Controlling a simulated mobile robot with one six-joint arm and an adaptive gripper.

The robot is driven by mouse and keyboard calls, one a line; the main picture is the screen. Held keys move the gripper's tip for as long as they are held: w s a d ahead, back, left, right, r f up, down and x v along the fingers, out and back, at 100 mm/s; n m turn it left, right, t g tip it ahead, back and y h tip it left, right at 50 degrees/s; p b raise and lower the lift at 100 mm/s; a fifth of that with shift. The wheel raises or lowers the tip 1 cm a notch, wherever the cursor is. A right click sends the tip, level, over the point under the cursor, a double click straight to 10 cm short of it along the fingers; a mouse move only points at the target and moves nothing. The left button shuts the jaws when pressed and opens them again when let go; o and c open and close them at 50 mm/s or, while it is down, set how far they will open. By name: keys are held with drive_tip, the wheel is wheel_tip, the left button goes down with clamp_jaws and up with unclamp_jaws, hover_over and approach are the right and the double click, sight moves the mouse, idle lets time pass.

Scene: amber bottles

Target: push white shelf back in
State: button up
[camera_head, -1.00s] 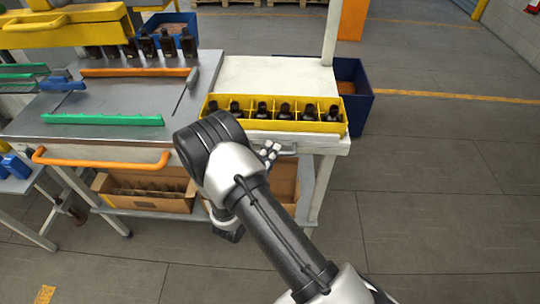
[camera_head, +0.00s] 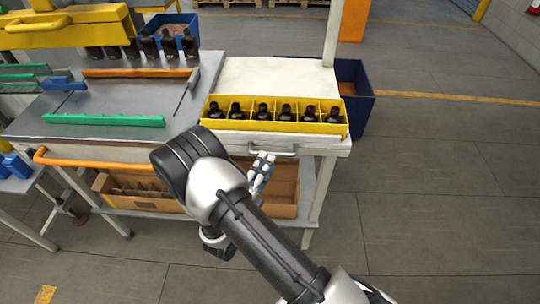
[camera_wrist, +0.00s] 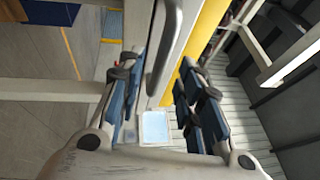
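The white shelf (camera_head: 338,146) is at the right of the workbench in the head view, with a metal handle (camera_head: 285,153) on its front. A yellow tray (camera_head: 275,126) with several dark bottles stands along its front edge. My gripper (camera_head: 263,163) is in front of the shelf at the left part of the handle; my arm hides some of the area below. In the wrist view my gripper (camera_wrist: 162,92) is open, with blue-padded fingers apart. The handle (camera_wrist: 168,40) shows between them, and I see no clear grip on it. The yellow tray's side (camera_wrist: 205,30) shows beyond.
A metal workbench (camera_head: 110,95) with orange and green bars adjoins on the left. A cardboard box (camera_head: 283,180) sits on the lower level beneath the shelf. A dark blue bin (camera_head: 357,100) stands right behind. A white post (camera_head: 332,35) rises at the shelf's corner. Floor at right is clear.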

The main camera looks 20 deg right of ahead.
drive_tip(key=v, duration=0.7)
drive_tip(key=shift+s, duration=0.2)
